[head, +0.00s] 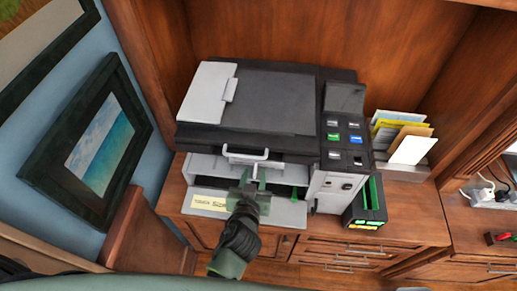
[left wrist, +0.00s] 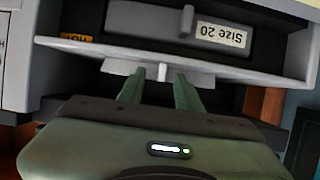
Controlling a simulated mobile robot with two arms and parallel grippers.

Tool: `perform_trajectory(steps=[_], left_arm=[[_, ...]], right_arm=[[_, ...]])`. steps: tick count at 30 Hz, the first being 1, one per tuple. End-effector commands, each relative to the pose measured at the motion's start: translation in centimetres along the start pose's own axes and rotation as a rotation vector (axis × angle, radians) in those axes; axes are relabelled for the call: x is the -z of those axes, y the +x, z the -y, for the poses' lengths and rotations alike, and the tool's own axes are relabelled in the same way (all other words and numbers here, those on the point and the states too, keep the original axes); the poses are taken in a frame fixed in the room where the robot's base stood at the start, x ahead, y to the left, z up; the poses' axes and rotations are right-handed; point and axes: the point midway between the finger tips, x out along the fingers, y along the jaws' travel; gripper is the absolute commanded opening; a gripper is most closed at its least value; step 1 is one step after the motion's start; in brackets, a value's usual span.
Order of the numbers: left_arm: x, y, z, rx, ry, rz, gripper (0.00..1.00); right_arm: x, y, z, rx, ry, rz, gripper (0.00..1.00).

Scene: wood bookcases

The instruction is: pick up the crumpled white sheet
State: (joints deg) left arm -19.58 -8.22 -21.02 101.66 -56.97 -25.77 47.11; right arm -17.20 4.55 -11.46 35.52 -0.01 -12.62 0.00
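I cannot make out a crumpled white sheet for certain in either view. The printer (head: 270,100) stands on the wooden cabinet, with its front compartment open and a grey flap (head: 220,203) folded down. My left gripper (head: 252,178) is at the front of this opening, below a white handle-shaped bar (head: 245,155). In the left wrist view its two fingers (left wrist: 160,82) are apart, with a pale tabbed piece (left wrist: 115,68) at their tips. I cannot tell whether they touch that piece. The gripper and arm hide part of the opening. My right gripper is out of view.
A black box with green edges (head: 365,205) stands right of the printer's opening. A holder with papers and envelopes (head: 405,145) is behind it. Framed pictures hang on the left wall. Cables and a white plug (head: 487,195) lie at the far right.

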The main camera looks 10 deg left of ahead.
Motion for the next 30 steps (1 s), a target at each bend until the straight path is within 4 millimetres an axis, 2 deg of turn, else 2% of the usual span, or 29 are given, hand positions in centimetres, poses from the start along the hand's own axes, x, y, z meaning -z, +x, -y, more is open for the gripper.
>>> perform_trajectory(steps=[7, 9, 11, 23, 30], left_arm=[[-0.1, 0.2, 0.0, 0.000, 0.000, 0.001, 0.35], [-0.1, 0.2, 0.0, 0.000, 0.000, 0.001, 0.15], [-0.1, 0.2, 0.0, 0.000, 0.000, 0.001, 0.00], [0.1, 0.1, 0.0, 0.001, 0.000, 0.000, 0.00], [1.8, -0.6, 0.1, 0.000, -0.001, -0.002, 0.00]], right_arm=[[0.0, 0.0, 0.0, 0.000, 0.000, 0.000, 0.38], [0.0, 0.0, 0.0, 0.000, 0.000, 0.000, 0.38], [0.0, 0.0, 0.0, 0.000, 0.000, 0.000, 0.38], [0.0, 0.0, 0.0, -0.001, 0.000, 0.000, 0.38], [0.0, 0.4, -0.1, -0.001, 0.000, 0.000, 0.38]])
